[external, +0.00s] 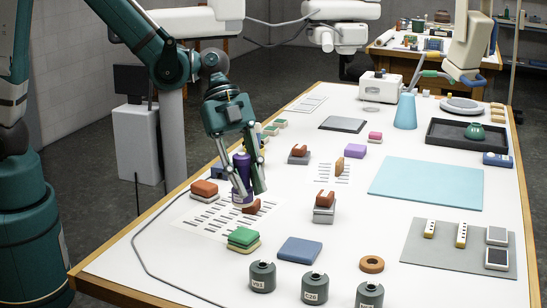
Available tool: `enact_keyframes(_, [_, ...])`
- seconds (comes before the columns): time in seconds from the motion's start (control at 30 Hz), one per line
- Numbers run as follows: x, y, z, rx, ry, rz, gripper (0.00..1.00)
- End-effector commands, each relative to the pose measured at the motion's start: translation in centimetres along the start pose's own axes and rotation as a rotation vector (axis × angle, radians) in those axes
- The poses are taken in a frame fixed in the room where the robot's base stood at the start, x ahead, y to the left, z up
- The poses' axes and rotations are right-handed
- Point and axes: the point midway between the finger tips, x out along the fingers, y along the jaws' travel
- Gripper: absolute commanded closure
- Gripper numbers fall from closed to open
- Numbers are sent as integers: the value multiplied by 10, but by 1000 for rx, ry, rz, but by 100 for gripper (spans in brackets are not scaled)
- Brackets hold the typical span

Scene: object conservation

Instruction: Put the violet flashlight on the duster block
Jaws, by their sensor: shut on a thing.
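The violet flashlight (241,168) stands roughly upright between the fingers of my gripper (246,189), which is shut on it. Its lower end is over or at the striped white sheet on the left part of the table; I cannot tell whether it touches. A small red-brown piece (252,206) lies just to the right of its lower end. I cannot tell for sure which block is the duster block.
A flat blue block (300,250) and several grey labelled canisters (314,286) stand nearer the front. A grey stand with a red-brown piece (324,208) is to the right. A light-blue mat (427,182) is clear. A dark cable runs along the left edge.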

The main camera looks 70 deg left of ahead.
Motion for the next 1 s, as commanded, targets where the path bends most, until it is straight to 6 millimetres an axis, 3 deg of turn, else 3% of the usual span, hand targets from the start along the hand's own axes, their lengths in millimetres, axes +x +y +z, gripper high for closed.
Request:
enact_keyframes(0.3, [27,3,18,0,0,0,94])
enact_keyframes(1.0, [40,4,27,0,0,0,94])
